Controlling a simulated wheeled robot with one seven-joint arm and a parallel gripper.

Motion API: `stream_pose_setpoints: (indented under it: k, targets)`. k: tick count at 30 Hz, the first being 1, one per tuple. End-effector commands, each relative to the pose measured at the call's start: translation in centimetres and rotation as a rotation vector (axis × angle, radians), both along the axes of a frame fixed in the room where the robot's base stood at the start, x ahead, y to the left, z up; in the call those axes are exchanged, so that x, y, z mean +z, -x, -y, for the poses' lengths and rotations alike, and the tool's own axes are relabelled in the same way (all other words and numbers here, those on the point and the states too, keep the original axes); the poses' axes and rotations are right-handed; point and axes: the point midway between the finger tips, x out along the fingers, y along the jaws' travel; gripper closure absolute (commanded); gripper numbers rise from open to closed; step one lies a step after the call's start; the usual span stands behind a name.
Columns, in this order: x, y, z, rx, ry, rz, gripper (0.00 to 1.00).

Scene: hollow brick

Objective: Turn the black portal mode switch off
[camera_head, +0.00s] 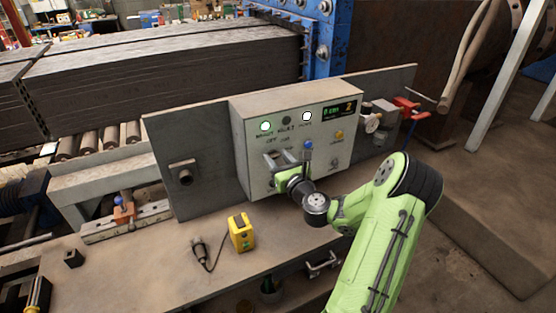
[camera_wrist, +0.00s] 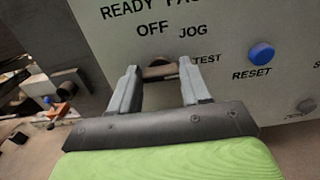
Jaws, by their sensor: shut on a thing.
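The black portal mode switch (camera_wrist: 162,72) is on the grey control box (camera_head: 242,140), under the labels OFF, JOG and TEST. In the wrist view it shows as a dark bar between my fingertips. Which label it points at I cannot tell. My gripper (camera_wrist: 160,78) is shut on the switch, one finger on each side. In the head view my gripper (camera_head: 280,159) is up against the front of the box and mostly hides the switch.
A blue RESET button (camera_wrist: 261,53) is right of the switch. A yellow knob (camera_head: 339,134) and lit lamps (camera_head: 265,126) are also on the box. A yellow device (camera_head: 241,232) and a black cabled plug (camera_head: 199,250) lie on the bench in front.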

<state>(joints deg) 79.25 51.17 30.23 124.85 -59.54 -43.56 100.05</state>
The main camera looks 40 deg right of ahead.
Motion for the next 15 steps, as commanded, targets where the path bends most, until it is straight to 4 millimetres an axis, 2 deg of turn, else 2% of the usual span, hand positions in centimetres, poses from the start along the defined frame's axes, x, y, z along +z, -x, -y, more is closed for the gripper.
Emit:
stream_pose_setpoints:
  k: [8, 15]
  targets:
    - [-0.10, -0.02, -0.07, 0.001, 0.088, -0.026, 0.84]
    - [-0.16, -0.06, -0.16, 0.001, 0.268, -0.078, 0.84]
